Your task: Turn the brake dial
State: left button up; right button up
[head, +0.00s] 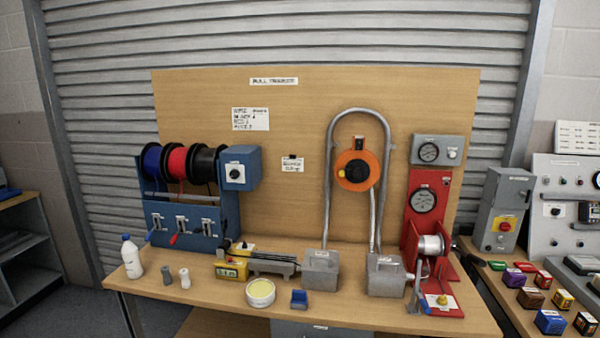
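A round black dial (236,174) sits on the white front plate of a blue box (243,164) at the upper right of the blue spool rack (188,213). The label above it is too small to read, so I cannot tell for sure that it is the brake dial. Blue (152,163), red (177,163) and black (205,164) wire spools hang to its left. Neither of my grippers shows in the head view, and nothing touches the dial.
A white bottle (131,257), yellow meter (231,269) and yellow-topped tub (260,292) stand along the bench front. A bent conduit (329,170) with an orange reel (357,170) and a red winch stand (423,200) are right. Space before the dial looks clear.

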aim_at(234, 174)
jog(key=z, duration=0.65)
jog(key=i, duration=1.35)
jog(key=u, duration=0.4)
